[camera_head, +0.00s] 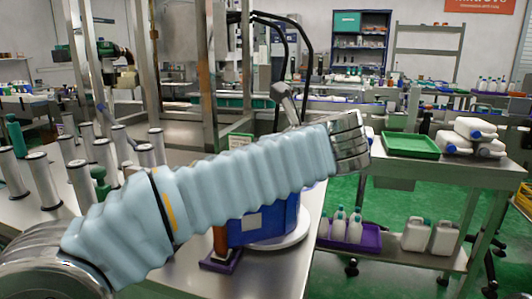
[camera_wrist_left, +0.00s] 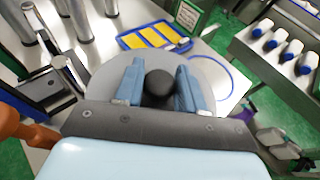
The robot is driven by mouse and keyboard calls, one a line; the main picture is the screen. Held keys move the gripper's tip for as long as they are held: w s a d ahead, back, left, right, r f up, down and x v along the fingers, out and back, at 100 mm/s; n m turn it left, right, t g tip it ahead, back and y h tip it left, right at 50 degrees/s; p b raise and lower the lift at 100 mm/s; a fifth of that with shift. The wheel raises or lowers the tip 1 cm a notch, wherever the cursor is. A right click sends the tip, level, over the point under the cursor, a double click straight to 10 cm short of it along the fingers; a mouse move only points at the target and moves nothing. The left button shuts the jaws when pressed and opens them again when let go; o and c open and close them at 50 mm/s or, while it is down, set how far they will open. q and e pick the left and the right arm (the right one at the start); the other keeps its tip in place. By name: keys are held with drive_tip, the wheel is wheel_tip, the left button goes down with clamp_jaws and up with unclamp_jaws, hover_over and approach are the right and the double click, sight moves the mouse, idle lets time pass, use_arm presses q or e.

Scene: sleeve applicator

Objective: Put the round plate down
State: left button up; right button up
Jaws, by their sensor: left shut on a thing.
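The round plate (camera_wrist_left: 105,82) is a flat grey disc with a dark knob (camera_wrist_left: 159,84) at its middle. In the left wrist view my left gripper (camera_wrist_left: 158,88) has its two light-blue fingers on either side of the knob, shut on it. In the head view my left arm, in a pale blue sleeve, reaches in from the left; its fingers are hidden. A pale disc (camera_head: 292,238) shows below the sleeve, beside a blue block (camera_head: 262,228); I cannot tell if it is this plate. Whether the plate touches the table is unclear. My right gripper is out of view.
Several upright metal cylinders (camera_head: 157,147) stand on the steel table (camera_head: 185,275) at left. A blue tray with yellow pieces (camera_wrist_left: 150,38) lies beyond the plate. Another bench at right holds a green tray (camera_head: 410,145) and white jugs (camera_head: 474,128). Green floor shows between the benches.

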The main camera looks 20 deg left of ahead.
use_arm(q)
drive_tip(key=shift+f, duration=0.55)
drive_tip(key=o, duration=1.2)
drive_tip(key=shift+r, duration=0.75)
drive_tip(key=p+v, duration=0.1)
drive_tip(key=v, duration=1.1)
